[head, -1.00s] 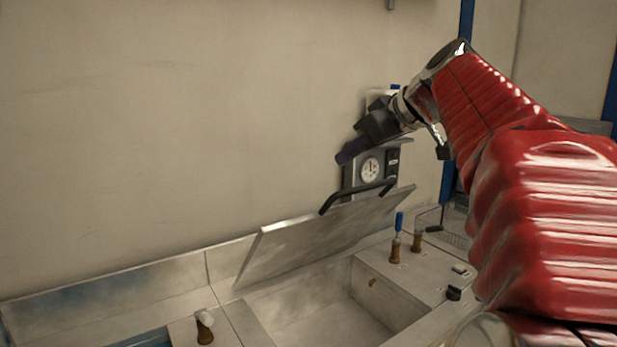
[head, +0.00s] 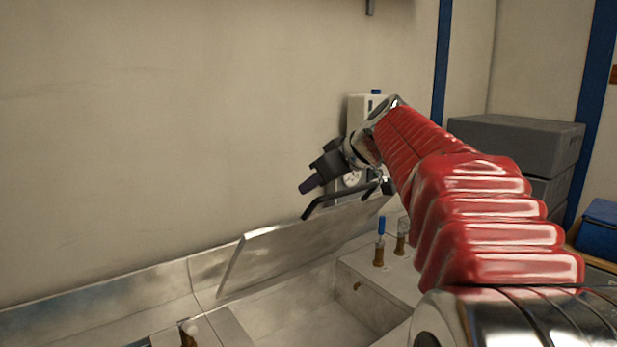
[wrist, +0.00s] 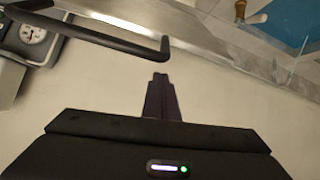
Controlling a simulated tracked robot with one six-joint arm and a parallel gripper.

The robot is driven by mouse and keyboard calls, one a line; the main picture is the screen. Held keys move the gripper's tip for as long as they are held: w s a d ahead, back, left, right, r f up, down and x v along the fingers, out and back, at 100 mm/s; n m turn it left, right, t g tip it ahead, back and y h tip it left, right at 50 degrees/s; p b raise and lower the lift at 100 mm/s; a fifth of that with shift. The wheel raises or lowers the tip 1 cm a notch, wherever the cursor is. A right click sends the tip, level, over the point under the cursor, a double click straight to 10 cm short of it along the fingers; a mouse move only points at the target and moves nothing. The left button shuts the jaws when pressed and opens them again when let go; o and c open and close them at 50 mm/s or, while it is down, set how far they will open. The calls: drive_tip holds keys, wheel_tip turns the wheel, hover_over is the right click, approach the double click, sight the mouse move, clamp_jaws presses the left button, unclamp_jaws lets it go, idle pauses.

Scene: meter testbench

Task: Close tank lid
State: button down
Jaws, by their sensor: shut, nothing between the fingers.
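The tank lid (head: 290,240) is a flat metal plate. It stands tilted open at the back of the tank (head: 305,305), near the wall. A dark bar handle (head: 338,197) runs along its upper edge. My gripper (head: 308,186) is just above the left end of this handle in the head view, fingers pointing down and left, shut and empty. In the wrist view my gripper (wrist: 160,82) shows its fingers together, and the handle (wrist: 100,35) lies beyond them to the upper left. I cannot tell whether they touch; a gap shows in the wrist view.
A dial gauge (head: 351,178) on a device sits behind the handle. Grey boxes (head: 515,145) are stacked at the right. The wall is close behind the lid.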

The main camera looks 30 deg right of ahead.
drive_tip(key=shift+s+d+f, duration=0.3)
drive_tip(key=shift+s+f, duration=0.25)
drive_tip(key=shift+s, duration=0.15)
drive_tip(key=shift+d, duration=0.1)
